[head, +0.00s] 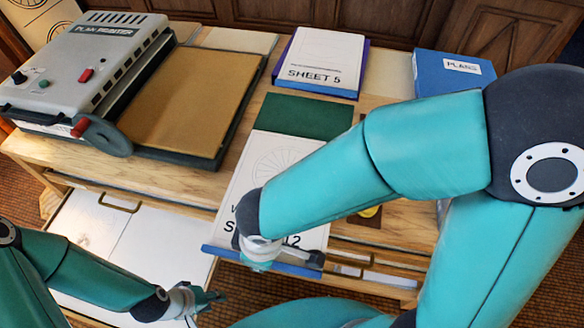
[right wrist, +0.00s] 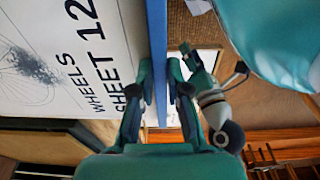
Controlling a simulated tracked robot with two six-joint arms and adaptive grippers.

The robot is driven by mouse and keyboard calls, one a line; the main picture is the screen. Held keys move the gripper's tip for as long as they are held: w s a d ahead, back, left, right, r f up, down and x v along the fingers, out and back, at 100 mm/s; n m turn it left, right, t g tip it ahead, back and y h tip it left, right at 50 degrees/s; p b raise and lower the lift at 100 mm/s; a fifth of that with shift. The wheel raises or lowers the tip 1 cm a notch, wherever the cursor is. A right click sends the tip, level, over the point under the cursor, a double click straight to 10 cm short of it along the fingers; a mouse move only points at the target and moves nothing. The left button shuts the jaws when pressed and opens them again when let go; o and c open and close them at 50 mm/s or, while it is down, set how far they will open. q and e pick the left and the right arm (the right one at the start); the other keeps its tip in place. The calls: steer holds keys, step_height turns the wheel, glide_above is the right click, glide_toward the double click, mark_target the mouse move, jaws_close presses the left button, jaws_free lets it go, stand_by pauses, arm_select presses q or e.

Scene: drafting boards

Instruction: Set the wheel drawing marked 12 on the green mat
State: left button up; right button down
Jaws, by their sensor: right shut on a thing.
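The wheel drawing marked 12 (head: 250,168) is a white sheet with a blue near edge, at the middle of the table in the head view. The right wrist view shows its print, "WHEELS SHEET 12" (right wrist: 110,45). The dark green mat (head: 300,116) shows just beyond it; the drawing seems to cover the mat's near part, but I cannot tell whether they touch. My right gripper (right wrist: 165,88) is shut on the drawing's blue edge; my right arm hides part of the sheet. My left gripper (head: 205,300) is open and empty, low in front of the table.
A grey plan printer (head: 90,65) with a brown bed stands at the left. A sheet marked 5 (head: 322,60) lies at the back, and a blue plans box (head: 450,75) stands to its right.

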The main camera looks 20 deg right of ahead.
steer(key=w+d+p, duration=0.1)
steer(key=w+d, duration=0.2)
steer(key=w, duration=0.1)
steer(key=w+d+p, duration=0.2)
steer(key=w+d, duration=0.1)
steer(key=w, duration=0.2)
steer(key=w+d+p, duration=0.1)
steer(key=w+d, duration=0.2)
steer(key=w, duration=0.1)
steer(key=shift+w+d+r+p, duration=0.15)
steer(key=shift+w+d+p, duration=0.15)
steer(key=shift+w+p, duration=0.1)
steer(key=f, duration=0.3)
steer(key=shift+w+d+f, duration=0.1)
steer(key=shift+w+f, duration=0.1)
steer(key=shift+f, duration=0.15)
steer(key=c, duration=1.2)
jaws_free()
steer(key=shift+o, duration=0.2)
step_height(320, 180, up, 12)
steer(key=s+d, duration=0.1)
steer(key=shift+p, duration=0.4)
steer(key=shift+d, duration=0.1)
